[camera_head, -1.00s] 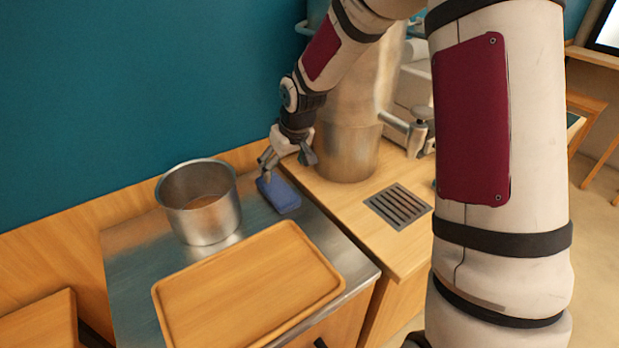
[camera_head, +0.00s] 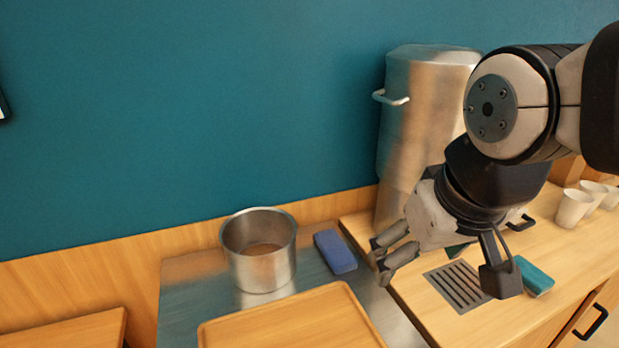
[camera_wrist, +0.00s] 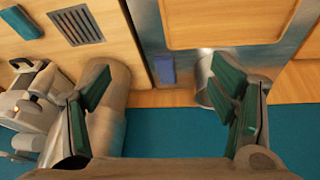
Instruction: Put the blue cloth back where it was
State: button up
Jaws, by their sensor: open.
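The blue cloth (camera_head: 335,252), a small folded block, lies flat on the metal counter top, between the steel pot (camera_head: 258,250) and the wooden counter. It also shows in the wrist view (camera_wrist: 165,69), at the upper middle between my fingers. My gripper (camera_head: 383,262) is to the right of the cloth in the head view, raised and apart from it. Its fingers are spread and nothing is between them. The wrist view shows the open fingers (camera_wrist: 165,100) with their green pads.
A wooden tray (camera_head: 290,322) lies in front of the pot. A tall steel urn (camera_head: 425,110) stands behind my gripper. A drain grate (camera_head: 458,286), a teal block (camera_head: 535,275) and white cups (camera_head: 574,208) are on the wooden counter to the right.

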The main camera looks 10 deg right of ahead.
jog(key=shift+y, duration=0.3)
jog(key=s, duration=0.4)
jog(key=shift+s+a+f, duration=0.15)
jog(key=shift+s+a, duration=0.1)
jog(key=shift+s, duration=0.05)
dwell(0.7)
